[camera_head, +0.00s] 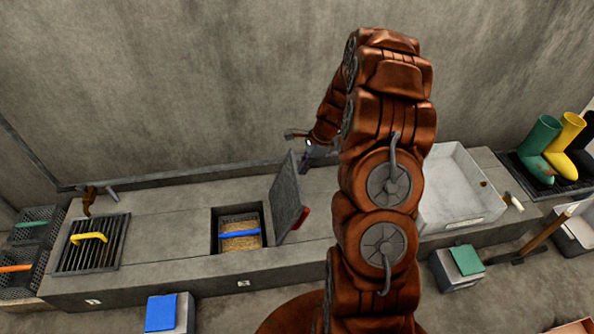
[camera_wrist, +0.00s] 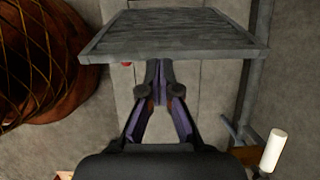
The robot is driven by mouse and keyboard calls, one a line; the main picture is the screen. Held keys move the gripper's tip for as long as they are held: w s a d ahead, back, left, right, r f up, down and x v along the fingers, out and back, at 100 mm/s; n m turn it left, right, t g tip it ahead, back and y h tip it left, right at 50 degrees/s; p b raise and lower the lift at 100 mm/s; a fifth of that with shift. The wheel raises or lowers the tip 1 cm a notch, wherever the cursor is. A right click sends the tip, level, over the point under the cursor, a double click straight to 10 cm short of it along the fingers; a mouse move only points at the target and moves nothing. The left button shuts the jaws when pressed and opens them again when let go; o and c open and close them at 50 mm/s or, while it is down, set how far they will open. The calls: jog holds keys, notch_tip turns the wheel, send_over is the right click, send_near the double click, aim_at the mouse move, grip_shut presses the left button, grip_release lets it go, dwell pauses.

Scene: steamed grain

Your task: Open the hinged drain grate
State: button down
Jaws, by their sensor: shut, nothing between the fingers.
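A dark barred grate (camera_head: 110,258) with a yellow handle (camera_head: 89,237) lies flat in the left part of the long grey bench. In the bench's middle, a grey lid (camera_head: 287,196) stands steeply tilted beside a square opening (camera_head: 214,236). A red handle (camera_head: 301,219) shows at its edge. Grainy tan fill (camera_head: 241,243) and a blue bar (camera_head: 240,233) are in the opening. My gripper (camera_head: 306,160) is close to the lid's upper edge. In the wrist view, my gripper's fingertips (camera_wrist: 159,70) are together and empty, near the lid (camera_wrist: 170,38); contact cannot be told.
The bench (camera_head: 160,217) runs along the wall. A white basin (camera_head: 458,213) stands at right, partly behind my arm. A brown tool (camera_head: 89,200) stands behind the barred grate. Dark crates (camera_head: 33,225) are at far left, boots (camera_head: 541,140) at far right. A blue-topped block (camera_head: 163,313) stands in front.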

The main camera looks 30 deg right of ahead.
jog(key=p+v, duration=0.1)
jog(key=v, duration=0.6)
jog(key=shift+r, duration=0.1)
